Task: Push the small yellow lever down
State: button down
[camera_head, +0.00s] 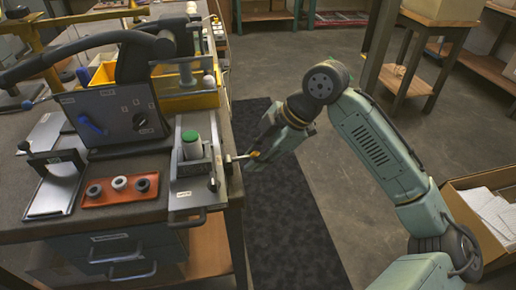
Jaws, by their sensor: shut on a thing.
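A red tray (119,189) with several rings and a dark machine (118,112) with a blue handle are to the left. A cardboard box (489,212) stands at right. Dark matting (290,230) covers clear floor.

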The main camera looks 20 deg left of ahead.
jog(key=shift+f+g+y+b, duration=0.6)
jog(key=shift+f+y, duration=0.2)
jog(key=shift+y, duration=0.1)
jog(key=c, duration=1.4)
grip_release()
jog(key=v, duration=1.2)
jog(key=shift+d+f, duration=0.1)
